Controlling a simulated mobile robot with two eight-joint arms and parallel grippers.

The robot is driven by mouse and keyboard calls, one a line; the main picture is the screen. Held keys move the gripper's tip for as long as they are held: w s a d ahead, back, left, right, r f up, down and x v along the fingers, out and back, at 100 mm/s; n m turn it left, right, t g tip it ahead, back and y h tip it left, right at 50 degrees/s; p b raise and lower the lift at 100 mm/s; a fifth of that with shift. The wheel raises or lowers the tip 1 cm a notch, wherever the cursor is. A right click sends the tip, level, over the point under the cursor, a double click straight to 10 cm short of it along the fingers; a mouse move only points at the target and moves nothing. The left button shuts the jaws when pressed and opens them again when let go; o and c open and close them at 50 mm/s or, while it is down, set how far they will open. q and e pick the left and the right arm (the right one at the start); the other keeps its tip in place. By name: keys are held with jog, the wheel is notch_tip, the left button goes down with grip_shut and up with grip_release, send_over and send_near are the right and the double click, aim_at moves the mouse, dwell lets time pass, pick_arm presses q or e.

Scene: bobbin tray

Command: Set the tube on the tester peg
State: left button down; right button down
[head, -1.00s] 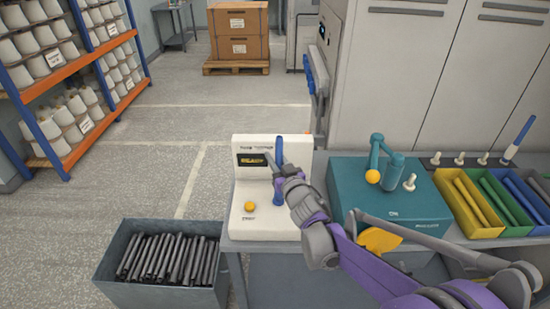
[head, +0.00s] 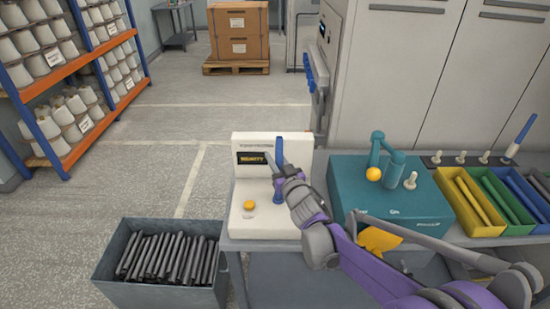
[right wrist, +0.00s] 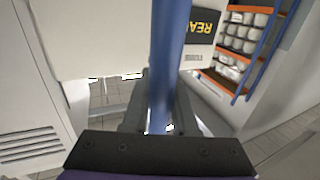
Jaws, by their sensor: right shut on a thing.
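A blue tube (head: 279,155) stands upright in front of the white tester (head: 247,218), on its right side. The tube also shows large in the right wrist view (right wrist: 172,60). My right gripper (head: 277,177) is shut on the tube. The tester peg is hidden, so I cannot tell whether the tube is seated on it or just above it. The tester has a dark display (head: 252,158) with yellow letters and a yellow button (head: 249,205). My left gripper is not in view.
A teal machine (head: 350,185) with an arm and a peg stands right of the tester. Yellow, green and blue bins (head: 467,227) hold tubes at the right. Another blue tube (head: 520,135) stands on a peg rail behind them. A grey crate (head: 160,291) of dark tubes stands at lower left.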

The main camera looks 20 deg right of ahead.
jog(key=shift+f, duration=0.15)
jog(key=c, duration=1)
grip_release()
jog(key=shift+s+d+b, duration=0.1)
jog(key=shift+s+d, duration=0.1)
jog(key=shift+s, duration=1.65)
jog(key=shift+s+d+b, duration=0.15)
jog(key=shift+s, duration=1.65)
jog(key=shift+s+d+b, duration=0.1)
jog(key=shift+s+d, duration=0.1)
jog(key=shift+s, duration=1.65)
